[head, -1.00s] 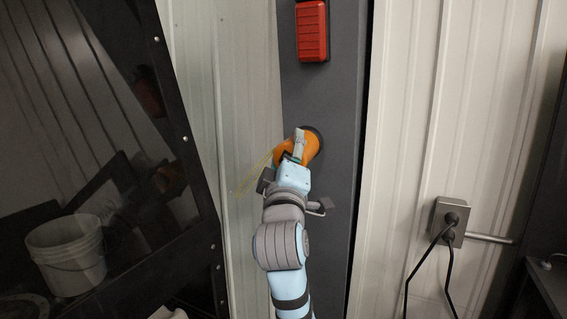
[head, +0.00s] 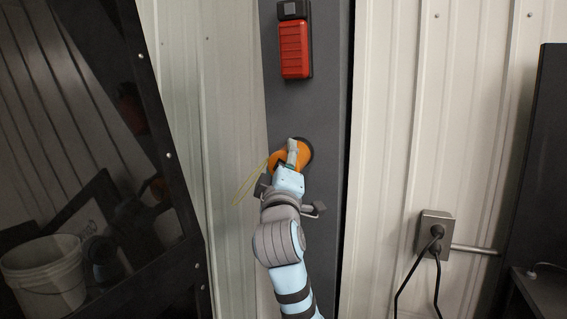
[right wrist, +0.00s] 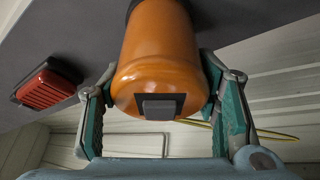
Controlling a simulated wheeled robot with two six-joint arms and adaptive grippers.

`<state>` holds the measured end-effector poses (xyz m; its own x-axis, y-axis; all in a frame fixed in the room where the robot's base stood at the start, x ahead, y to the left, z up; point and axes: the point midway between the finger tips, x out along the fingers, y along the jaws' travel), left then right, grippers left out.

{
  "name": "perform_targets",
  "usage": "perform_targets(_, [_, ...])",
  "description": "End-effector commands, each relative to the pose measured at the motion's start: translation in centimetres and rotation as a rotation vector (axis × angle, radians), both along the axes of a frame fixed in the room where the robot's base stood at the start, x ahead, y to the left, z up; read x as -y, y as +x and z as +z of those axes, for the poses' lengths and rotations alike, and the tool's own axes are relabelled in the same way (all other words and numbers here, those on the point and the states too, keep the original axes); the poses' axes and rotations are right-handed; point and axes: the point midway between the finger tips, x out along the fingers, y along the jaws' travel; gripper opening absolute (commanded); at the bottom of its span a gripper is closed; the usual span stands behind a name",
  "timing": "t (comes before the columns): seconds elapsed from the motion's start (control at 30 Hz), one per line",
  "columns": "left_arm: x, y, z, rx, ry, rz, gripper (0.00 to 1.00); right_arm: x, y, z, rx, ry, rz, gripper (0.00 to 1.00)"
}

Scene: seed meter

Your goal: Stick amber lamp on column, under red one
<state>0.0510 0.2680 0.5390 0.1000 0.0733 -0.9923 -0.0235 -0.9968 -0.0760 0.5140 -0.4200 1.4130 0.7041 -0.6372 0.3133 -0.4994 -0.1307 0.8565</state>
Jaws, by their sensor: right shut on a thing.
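The red lamp (head: 294,50) is fixed on the dark grey column (head: 318,110), below a small black housing. The amber lamp (head: 304,153) is at the column's face, lower down and under the red one. In the right wrist view the amber lamp (right wrist: 157,55) fills the middle, its dark base end against the grey column surface; whether it is firmly attached I cannot tell. My right gripper (head: 285,158) is shut on the amber lamp, with green-padded fingers on both sides of it. The red lamp (right wrist: 46,88) also shows at left there. My left gripper is not in view.
A dark framed glass panel (head: 160,130) stands at left, with a white bucket (head: 45,275) showing in it. A socket box (head: 433,232) with black cables is on the pale corrugated wall at right. A thin yellow cord (head: 245,187) shows beside the gripper.

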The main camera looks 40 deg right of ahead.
Motion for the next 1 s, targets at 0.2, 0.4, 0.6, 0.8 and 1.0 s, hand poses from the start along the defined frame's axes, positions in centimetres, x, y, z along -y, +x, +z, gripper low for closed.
perform_targets(0.2, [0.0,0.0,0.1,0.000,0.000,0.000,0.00,0.2,0.1,0.1,0.001,-0.001,0.000,0.29])
perform_targets(0.4, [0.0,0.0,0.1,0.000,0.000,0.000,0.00,0.3,0.2,0.1,0.000,-0.002,0.000,0.67])
perform_targets(0.6, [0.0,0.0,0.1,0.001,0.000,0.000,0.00,0.3,0.2,0.1,0.001,-0.001,0.000,0.79])
perform_targets(0.8, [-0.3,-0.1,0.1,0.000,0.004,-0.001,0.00,0.2,0.1,0.0,-0.001,0.001,0.000,0.79])
perform_targets(1.0, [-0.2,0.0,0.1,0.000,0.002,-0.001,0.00,-1.9,-2.2,-1.0,0.002,0.001,0.004,0.79])
